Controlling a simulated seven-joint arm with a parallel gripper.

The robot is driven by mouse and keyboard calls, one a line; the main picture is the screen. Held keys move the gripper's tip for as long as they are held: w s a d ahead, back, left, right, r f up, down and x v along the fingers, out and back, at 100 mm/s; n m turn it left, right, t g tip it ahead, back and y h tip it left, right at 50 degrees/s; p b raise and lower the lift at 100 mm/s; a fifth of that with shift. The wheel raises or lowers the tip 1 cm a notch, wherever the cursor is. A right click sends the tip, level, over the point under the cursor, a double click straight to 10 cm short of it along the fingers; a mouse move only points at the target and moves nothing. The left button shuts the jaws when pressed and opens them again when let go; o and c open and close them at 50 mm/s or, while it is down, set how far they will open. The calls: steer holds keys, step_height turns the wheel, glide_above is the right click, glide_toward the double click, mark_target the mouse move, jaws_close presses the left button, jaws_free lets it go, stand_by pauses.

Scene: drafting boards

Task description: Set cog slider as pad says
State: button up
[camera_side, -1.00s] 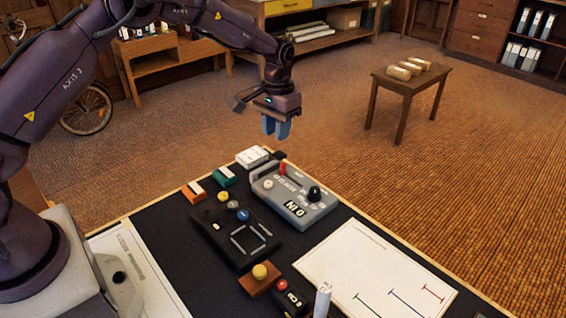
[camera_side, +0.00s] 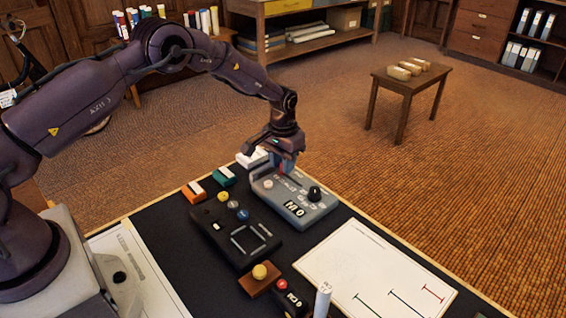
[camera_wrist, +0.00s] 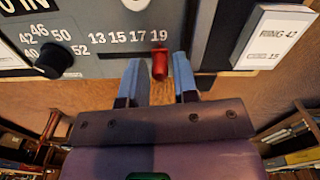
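The grey control box (camera_side: 305,212) lies on the dark bench mat. In the wrist view, its red slider knob (camera_wrist: 160,64) sits at 19, at the end of a row of marks 13, 15, 17, 19. My gripper (camera_wrist: 158,62) is open, with one blue finger on each side of the knob and a gap showing beside it. The white pad (camera_wrist: 276,38) reads "RING 42" and a smaller line ending in 15. It also shows in the side view (camera_side: 248,159), partly hidden.
The box has a black dial (camera_wrist: 55,60) with numbers from about 40 to 52. A black box (camera_side: 232,240) with buttons, a green block (camera_side: 224,177) and an orange block (camera_side: 194,192) lie close by. A white drawing sheet (camera_side: 375,270) lies at the right.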

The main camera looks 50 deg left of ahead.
mark_target(294, 181)
steer(key=shift+f, duration=0.25)
jaws_close()
steer(key=shift+d, duration=2.05)
jaws_free()
steer(key=shift+r, duration=0.15)
step_height(294, 181, up, 13)
